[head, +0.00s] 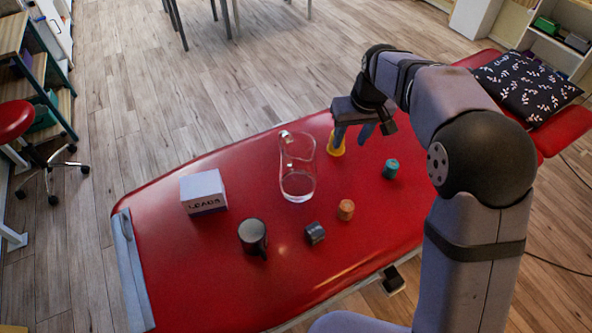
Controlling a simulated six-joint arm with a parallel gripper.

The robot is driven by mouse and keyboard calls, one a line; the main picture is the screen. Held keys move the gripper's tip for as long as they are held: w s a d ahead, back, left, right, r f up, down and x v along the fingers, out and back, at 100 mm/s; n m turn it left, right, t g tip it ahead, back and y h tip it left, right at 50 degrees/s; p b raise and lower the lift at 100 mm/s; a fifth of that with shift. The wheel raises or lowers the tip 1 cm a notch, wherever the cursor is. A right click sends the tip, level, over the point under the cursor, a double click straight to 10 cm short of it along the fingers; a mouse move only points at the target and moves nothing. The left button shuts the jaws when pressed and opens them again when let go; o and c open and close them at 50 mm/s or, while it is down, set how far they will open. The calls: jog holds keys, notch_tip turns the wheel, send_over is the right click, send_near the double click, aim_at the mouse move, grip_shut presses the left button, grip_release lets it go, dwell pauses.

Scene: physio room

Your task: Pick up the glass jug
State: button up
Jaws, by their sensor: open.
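The clear glass jug (298,184) stands upright on the red treatment table (180,270), near the middle of the head view. Its rim and handle are toward the top of the picture. My gripper (352,140) is open, to the right of the jug's upper part and apart from it in the picture. Its fingers point down, over or in front of a yellow object (337,150), which they partly hide. I cannot tell the exact height of the fingers above the table.
A white box (203,191) stands left of the jug. A dark mug (253,236), a dark grey block (314,233), an orange-brown roll (346,210) and a teal roll (390,168) lie nearer or to the right. A patterned pillow (527,85) is at the far right.

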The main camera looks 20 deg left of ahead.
aim_at(287, 134)
jog(key=w+a+n, duration=0.1)
jog(key=a, duration=0.4)
jog(key=w+a+n+y, duration=0.1)
jog(key=w+a, duration=0.1)
jog(key=a, duration=0.4)
jog(key=w+a+n+b, duration=0.1)
jog(key=a, duration=0.5)
jog(key=shift+w+f+t+y, duration=0.1)
jog(key=shift+w+t+y, duration=0.2)
jog(key=shift+w, duration=0.1)
jog(key=shift+a+n, duration=0.3)
jog(key=shift+a, duration=0.25)
jog(key=f, duration=0.3)
jog(key=f+p, duration=0.1)
jog(key=f, duration=0.5)
jog(key=shift+w+a+f+p, duration=0.15)
jog(key=shift+w+f+p, duration=0.05)
jog(key=shift+w+p, duration=0.1)
jog(key=shift+a+f, duration=0.15)
jog(key=shift+f, duration=0.25)
jog(key=shift+f, duration=0.1)
jog(key=shift+p+x, duration=0.8)
jog(key=shift+x, duration=1.6)
jog(key=shift+w, duration=0.1)
grip_shut()
